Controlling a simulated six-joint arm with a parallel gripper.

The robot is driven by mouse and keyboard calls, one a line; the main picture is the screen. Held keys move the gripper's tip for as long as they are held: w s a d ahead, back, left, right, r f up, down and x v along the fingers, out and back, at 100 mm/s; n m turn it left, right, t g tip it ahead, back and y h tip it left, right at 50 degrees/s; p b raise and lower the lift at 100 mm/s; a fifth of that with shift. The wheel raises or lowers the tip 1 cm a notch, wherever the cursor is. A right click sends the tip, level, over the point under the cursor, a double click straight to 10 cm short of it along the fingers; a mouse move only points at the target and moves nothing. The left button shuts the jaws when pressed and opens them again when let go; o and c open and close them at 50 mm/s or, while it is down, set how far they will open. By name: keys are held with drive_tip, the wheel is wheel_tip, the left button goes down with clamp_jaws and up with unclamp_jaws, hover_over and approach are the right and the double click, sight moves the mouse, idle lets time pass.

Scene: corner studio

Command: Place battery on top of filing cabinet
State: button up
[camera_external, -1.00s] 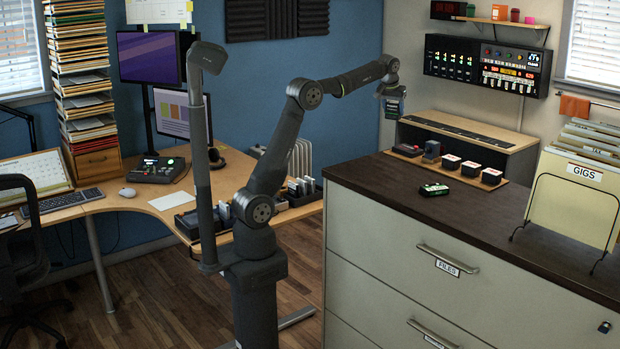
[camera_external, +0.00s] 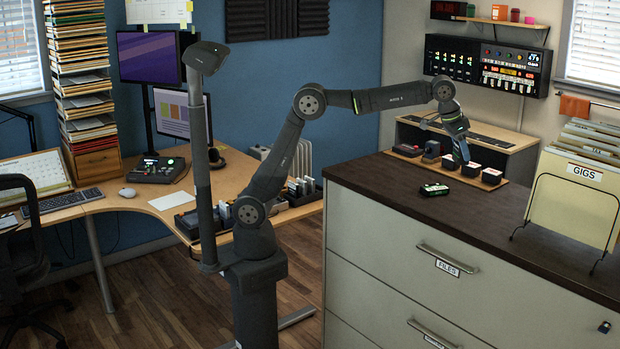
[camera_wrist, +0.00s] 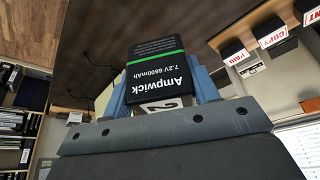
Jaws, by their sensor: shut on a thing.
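My gripper (camera_external: 461,152) is shut on a black battery. In the wrist view the battery (camera_wrist: 160,72) has a green stripe and the words "Ampwick 7.2V 6600mAh", and sits between two blue-grey fingers of my gripper (camera_wrist: 160,88). In the external view my gripper points down near the stamp row at the back of the filing cabinet; the battery is hard to make out there. The cabinet (camera_external: 400,225) is pale with a dark brown top, which also shows in the wrist view (camera_wrist: 110,40). Whether the battery touches anything cannot be told.
Several red-labelled stamps (camera_external: 492,176) stand on a wooden strip along the cabinet's back edge. A wire file rack (camera_external: 575,190) stands at the right. The top's front middle is clear.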

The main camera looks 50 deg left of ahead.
drive_tip(key=s+d+m, duration=0.2)
drive_tip(key=s+d, duration=0.4)
drive_tip(key=s, duration=0.2)
approach(474, 209)
drive_tip(key=shift+w+d+f+g+h, duration=0.1)
drive_tip(key=shift+w+d+g+h, duration=0.25)
drive_tip(key=shift+w, duration=0.45)
drive_tip(key=shift+f, duration=2)
drive_tip(key=o, duration=0.7)
drive_tip(key=shift+f, duration=0.2)
drive_tip(key=o, duration=0.5)
drive_tip(key=shift+r, duration=0.1)
